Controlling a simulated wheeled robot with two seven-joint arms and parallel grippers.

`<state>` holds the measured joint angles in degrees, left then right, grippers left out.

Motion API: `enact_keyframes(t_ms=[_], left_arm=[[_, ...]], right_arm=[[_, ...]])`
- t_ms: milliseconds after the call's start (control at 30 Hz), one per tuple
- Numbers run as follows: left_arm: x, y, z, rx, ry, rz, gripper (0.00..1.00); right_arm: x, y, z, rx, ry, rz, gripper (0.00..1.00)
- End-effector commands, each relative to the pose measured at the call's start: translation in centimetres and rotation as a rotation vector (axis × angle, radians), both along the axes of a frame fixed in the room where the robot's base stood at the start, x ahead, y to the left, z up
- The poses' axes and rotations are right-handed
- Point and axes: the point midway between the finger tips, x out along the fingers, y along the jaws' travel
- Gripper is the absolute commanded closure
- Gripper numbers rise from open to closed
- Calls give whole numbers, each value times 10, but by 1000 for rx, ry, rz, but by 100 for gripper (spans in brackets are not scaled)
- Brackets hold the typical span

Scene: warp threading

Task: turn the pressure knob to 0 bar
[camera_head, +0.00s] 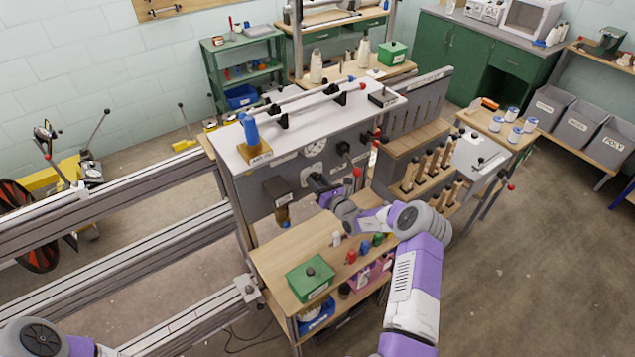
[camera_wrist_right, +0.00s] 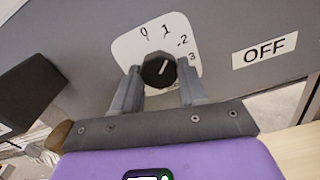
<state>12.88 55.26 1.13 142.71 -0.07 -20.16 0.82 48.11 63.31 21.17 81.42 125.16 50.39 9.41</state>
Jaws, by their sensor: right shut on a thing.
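The pressure knob (camera_wrist_right: 159,71) is a small black round knob in the right wrist view. It sits on a white dial plate (camera_wrist_right: 128,47) marked 0, 1, 2 and 3, on a grey panel. Its white pointer line tilts up and slightly right, roughly toward the 1. My right gripper (camera_wrist_right: 159,82) has a finger on each side of the knob and is shut on it. In the head view my right gripper (camera_head: 316,182) is at the panel front, and the knob is hidden there. My left gripper is out of view; only part of my left arm shows at the lower left.
An OFF label (camera_wrist_right: 265,49) is right of the dial. A round gauge (camera_head: 313,146) is above my right gripper. A wooden bench (camera_head: 285,256) with a green box (camera_head: 309,279) and several small coloured items stands below. A dark box (camera_head: 277,190) projects from the panel at left.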

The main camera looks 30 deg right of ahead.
Motion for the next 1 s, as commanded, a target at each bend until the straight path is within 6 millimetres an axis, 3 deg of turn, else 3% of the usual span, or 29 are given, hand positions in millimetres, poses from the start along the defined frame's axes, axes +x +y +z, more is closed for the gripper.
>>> enact_keyframes(t_ms=[600,1000], left_arm=[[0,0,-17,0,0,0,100],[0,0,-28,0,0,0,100]], right_arm=[[0,-2,0,-566,-47,1,88],[0,-2,0,-785,-63,0,88]])
